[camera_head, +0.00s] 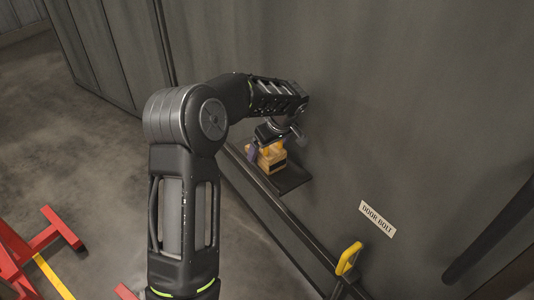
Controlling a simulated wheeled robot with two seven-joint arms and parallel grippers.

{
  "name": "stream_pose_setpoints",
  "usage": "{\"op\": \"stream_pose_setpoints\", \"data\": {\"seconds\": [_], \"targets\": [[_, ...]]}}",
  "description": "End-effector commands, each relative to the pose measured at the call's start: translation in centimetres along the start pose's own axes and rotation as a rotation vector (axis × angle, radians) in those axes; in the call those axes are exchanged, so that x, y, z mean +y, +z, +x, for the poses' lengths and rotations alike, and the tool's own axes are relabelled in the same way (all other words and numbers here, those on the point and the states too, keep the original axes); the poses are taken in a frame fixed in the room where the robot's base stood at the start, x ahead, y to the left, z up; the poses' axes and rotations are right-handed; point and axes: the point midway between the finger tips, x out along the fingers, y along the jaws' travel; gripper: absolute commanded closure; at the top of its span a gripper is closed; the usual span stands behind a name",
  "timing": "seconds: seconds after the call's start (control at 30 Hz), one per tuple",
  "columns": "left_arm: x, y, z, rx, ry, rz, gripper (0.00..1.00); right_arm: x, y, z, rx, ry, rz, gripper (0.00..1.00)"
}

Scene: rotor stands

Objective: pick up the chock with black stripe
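An orange-tan block (272,162), which looks like a chock, sits on a small dark shelf (291,183) on the grey wall. A dark band seems to run across it, but it is too small and partly covered to be sure of the stripe. A purple piece (252,152) shows at its left side. My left arm rises from the bottom and bends right, with its gripper (271,141) pointing down right over the block. The fingertips are hard to make out against the block, so I cannot tell whether they grip it. My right gripper is not in view.
A dark rail (270,215) runs along the wall's foot. A "DOOR BOLT" label (377,218) is on the wall, with a yellow handle (348,258) below it. Red stands (40,240) are on the floor at lower left. Floor at upper left is clear.

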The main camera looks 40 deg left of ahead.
Motion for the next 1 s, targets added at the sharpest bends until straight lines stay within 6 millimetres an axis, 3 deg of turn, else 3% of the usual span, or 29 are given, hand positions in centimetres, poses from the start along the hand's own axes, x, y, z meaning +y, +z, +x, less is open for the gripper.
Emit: {"op": "stream_pose_setpoints", "data": {"seconds": [0.23,1.0], "targets": [[0.0,-0.01,-0.03,0.0,0.0,0.0,0.11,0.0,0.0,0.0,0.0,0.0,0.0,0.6],[0.0,-0.01,-0.03,0.0,0.0,0.0,0.74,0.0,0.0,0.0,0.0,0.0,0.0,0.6]]}}
